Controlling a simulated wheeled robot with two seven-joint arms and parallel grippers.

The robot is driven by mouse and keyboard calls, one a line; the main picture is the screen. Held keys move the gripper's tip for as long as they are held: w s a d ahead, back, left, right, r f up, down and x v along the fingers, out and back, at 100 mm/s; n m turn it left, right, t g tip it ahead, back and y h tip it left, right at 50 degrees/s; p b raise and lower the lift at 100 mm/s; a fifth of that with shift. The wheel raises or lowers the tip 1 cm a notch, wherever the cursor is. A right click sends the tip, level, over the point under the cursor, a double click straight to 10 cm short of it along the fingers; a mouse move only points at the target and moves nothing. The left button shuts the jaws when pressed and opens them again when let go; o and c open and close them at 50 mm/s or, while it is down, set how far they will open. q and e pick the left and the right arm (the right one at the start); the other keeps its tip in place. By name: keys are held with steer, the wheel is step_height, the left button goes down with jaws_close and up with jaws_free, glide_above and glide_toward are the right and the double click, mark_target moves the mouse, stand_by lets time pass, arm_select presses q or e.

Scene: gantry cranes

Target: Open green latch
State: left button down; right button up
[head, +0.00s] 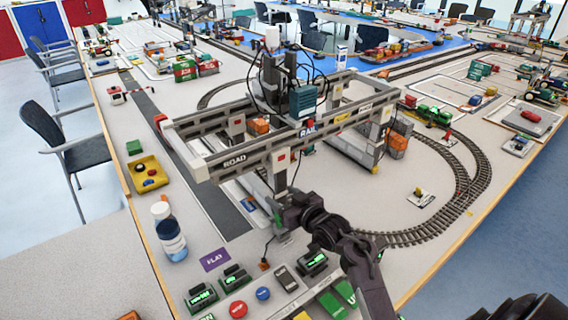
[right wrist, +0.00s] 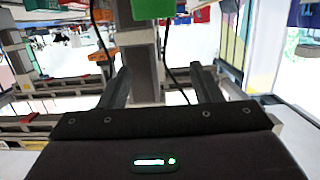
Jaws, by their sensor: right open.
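My right gripper (head: 284,218) is at the near end of the gantry crane (head: 262,155), low beside its near leg. In the right wrist view its two fingers (right wrist: 162,88) are apart, with a grey upright post (right wrist: 144,55) showing beyond the gap. A green block (right wrist: 153,9) shows at the top edge of that view, in front of the post and cut off by the frame. I cannot tell for sure that it is the green latch. No latch is clear in the head view, where my gripper hides part of the crane's leg. My left gripper is out of view.
Control boxes and red (head: 238,309) and blue (head: 263,293) buttons line the near edge. Curved rail track (head: 462,190) runs at right. Dark cables hang near the post.

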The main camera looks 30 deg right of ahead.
step_height(320, 180, up, 14)
steer(key=shift+r, duration=0.1)
stand_by(0.6)
